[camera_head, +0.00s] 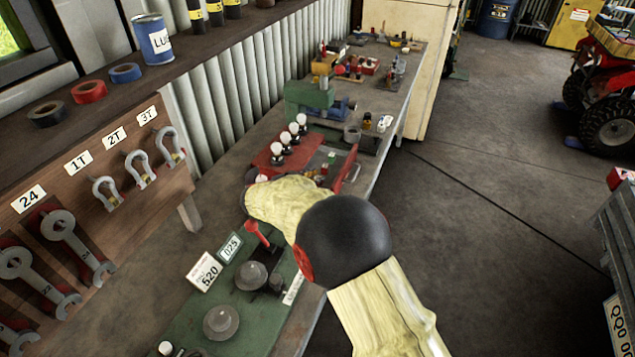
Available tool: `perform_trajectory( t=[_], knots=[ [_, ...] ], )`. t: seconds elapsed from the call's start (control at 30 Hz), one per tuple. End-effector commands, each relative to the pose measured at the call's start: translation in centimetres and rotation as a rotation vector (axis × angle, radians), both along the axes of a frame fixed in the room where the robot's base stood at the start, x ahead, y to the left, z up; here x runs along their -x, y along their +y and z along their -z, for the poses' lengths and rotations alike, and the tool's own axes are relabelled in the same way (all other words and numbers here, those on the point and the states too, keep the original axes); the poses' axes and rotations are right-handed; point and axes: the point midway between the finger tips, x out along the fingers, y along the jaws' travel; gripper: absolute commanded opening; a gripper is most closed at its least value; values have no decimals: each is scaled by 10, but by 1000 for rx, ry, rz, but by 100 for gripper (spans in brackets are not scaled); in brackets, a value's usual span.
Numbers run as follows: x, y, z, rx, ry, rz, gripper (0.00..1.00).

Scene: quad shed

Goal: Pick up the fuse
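I cannot make out a fuse for certain in the head view. Small green and red parts (328,165) lie in or beside an open red case on the bench, too small to name. My arm, in a pale yellow sleeve with a black joint, reaches from the lower right over the bench. Its far end comes just left of and nearer than the red case. A dark rounded part shows there. My gripper's fingers are hidden behind the arm, so what they hold does not show.
The long bench (375,115) holds a red board with several white bulbs (287,140), a green vise-like machine (310,95) and a green panel (195,320) with a red lever (257,233). The floor (490,200) right is mostly clear.

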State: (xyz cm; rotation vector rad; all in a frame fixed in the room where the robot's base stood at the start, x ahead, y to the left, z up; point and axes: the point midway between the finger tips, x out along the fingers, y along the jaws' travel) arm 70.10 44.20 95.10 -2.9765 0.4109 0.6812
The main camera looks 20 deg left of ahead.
Motion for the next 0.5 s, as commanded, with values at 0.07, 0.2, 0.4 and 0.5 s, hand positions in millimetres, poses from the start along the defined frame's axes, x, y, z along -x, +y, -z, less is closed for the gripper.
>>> perform_trajectory(
  t=[0.07,0.2,0.4,0.5],
  knots=[
    [0,0,0,0,0,0,10],
    [0,0,0,0,0,0,3],
    [0,0,0,0,0,0,3],
    [0,0,-3,0,0,0,3]
  ],
)
